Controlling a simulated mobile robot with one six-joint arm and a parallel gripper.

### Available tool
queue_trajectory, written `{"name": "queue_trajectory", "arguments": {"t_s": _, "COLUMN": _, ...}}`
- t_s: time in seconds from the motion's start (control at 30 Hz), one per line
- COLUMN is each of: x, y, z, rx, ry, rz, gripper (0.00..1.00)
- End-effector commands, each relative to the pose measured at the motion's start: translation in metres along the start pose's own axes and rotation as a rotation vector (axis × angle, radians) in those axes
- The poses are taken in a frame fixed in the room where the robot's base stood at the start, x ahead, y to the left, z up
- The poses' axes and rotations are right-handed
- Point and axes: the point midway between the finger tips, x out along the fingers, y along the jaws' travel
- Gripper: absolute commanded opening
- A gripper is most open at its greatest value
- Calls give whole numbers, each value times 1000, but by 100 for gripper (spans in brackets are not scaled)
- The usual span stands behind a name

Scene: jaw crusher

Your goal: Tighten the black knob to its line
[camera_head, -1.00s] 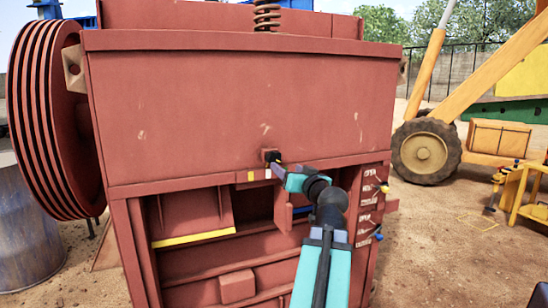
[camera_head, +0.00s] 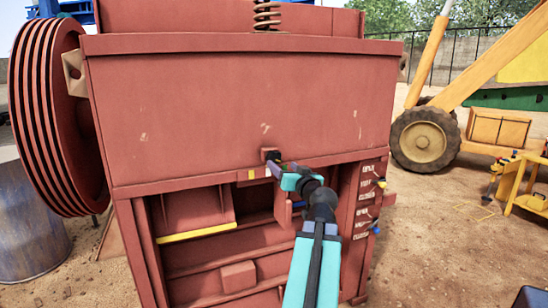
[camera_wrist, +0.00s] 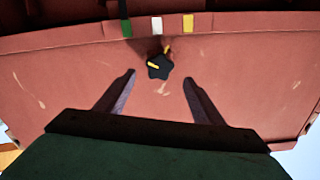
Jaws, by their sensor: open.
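The black knob (camera_wrist: 159,67) is star-shaped with a yellow mark and sits on the red crusher face, beside a second yellow mark (camera_wrist: 167,49) on the mount. In the head view the knob (camera_head: 272,157) shows as a small dark piece above the ledge, partly hidden by my gripper. My gripper (camera_wrist: 158,82) is open, its two fingers apart on either side below the knob in the wrist view. The fingers do not appear to touch it. The gripper also shows in the head view (camera_head: 276,172), just under the knob.
White, yellow and green tags (camera_wrist: 157,25) line the ledge by the knob. A labelled panel with small yellow and blue levers (camera_head: 377,183) stands right of my arm. A striped flywheel (camera_head: 50,115) is at left. A yellow machine (camera_head: 500,90) stands behind at right.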

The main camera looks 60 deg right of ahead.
Motion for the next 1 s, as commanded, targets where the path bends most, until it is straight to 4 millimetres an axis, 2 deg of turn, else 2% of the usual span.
{"name": "queue_trajectory", "arguments": {"t_s": 0.77, "x": 19, "y": -1, "z": -2, "rx": 0, "ry": -3, "rz": 3, "gripper": 62}}
{"name": "queue_trajectory", "arguments": {"t_s": 1.0, "x": 46, "y": 0, "z": 0, "rx": 0, "ry": -2, "rz": 1, "gripper": 62}}
